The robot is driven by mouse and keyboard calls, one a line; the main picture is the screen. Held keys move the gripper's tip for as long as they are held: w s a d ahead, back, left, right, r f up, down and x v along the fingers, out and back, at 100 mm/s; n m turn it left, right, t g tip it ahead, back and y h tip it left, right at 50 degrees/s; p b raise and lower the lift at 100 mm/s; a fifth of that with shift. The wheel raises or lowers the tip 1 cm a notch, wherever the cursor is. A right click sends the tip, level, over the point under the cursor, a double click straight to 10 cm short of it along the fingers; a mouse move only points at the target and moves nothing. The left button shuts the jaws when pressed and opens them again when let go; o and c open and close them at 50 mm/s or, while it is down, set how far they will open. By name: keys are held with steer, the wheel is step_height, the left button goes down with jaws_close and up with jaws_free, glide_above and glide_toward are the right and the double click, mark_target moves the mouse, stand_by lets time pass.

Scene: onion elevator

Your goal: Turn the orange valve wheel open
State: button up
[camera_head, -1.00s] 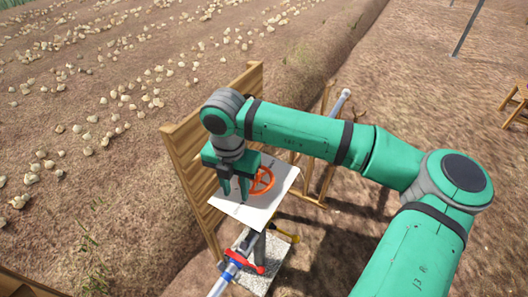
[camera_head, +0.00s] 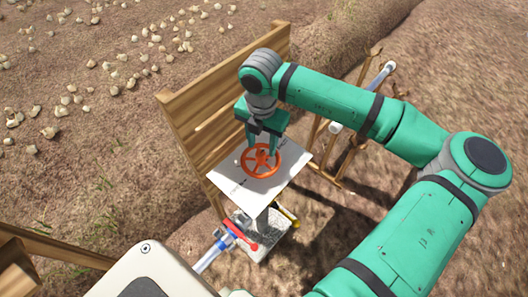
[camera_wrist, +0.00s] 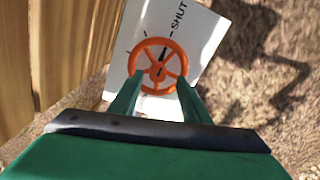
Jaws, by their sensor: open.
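The orange valve wheel (camera_head: 261,161) lies on a white plate (camera_head: 243,184) in front of a wooden board wall. In the wrist view the orange wheel (camera_wrist: 158,65) shows its spokes and a black pointer directed up and right toward the word SHUT on the plate (camera_wrist: 202,40). My gripper (camera_head: 262,147) is open over the wheel. In the wrist view its two fingers (camera_wrist: 158,95) stand apart, one on each side of the wheel's near rim. I cannot tell whether they touch the rim.
A wooden board wall (camera_head: 215,120) stands close to the left of the plate. Below it is a pipe with a red lever (camera_head: 240,236). A wooden frame (camera_head: 345,155) stands to the right. Onions lie on the soil at upper left.

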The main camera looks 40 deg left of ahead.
mark_target(261, 153)
steer(key=f, duration=0.4)
steer(key=shift+s+a+f, duration=0.1)
steer(key=shift+s+a, duration=0.2)
steer(key=shift+s, duration=0.1)
steer(key=shift+w+d+f, duration=0.15)
steer(key=shift+w+f, duration=0.05)
steer(key=shift+f, duration=0.5)
steer(key=c, duration=1)
steer(key=shift+c, duration=0.2)
